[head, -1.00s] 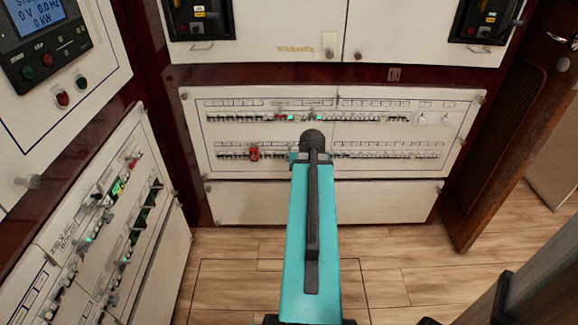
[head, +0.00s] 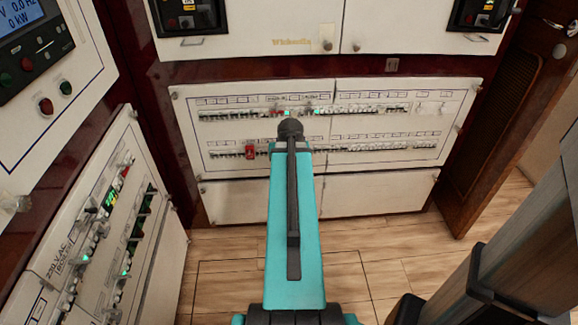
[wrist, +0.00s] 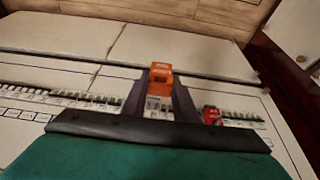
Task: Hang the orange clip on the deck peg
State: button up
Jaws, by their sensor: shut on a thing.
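My gripper (wrist: 160,78) is shut on the orange clip (wrist: 161,76) in the wrist view. The clip is a small orange block between the two dark fingers, in front of the white breaker panel. In the head view my teal arm reaches toward the lower breaker row; its own links hide the fingers and the clip there. I cannot make out which peg is the deck peg.
The breaker panel (head: 385,170) has two breaker rows with green lights. A red piece (head: 250,152) sits on the lower row, also in the wrist view (wrist: 211,115). A left panel (head: 60,255) stands close. Wooden floor (head: 375,270) is clear in front.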

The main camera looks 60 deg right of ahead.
jog(key=shift+s+d+p, duration=0.1)
jog(key=shift+s+p, duration=0.1)
jog(key=shift+p, duration=0.1)
jog(key=shift+w+d+p, duration=0.25)
jog(key=shift+w+d, duration=0.65)
jog(key=shift+d, duration=0.3)
jog(key=shift+w+d+p, duration=0.2)
jog(key=shift+w+d, duration=0.65)
jog(key=shift+d, duration=0.3)
jog(key=shift+p, duration=0.65)
dwell(1.0)
jog(key=shift+w+d+p, duration=0.45)
jog(key=shift+w+d, duration=0.85)
jog(key=shift+d, duration=0.3)
dwell(1.4)
jog(key=o, duration=1.2)
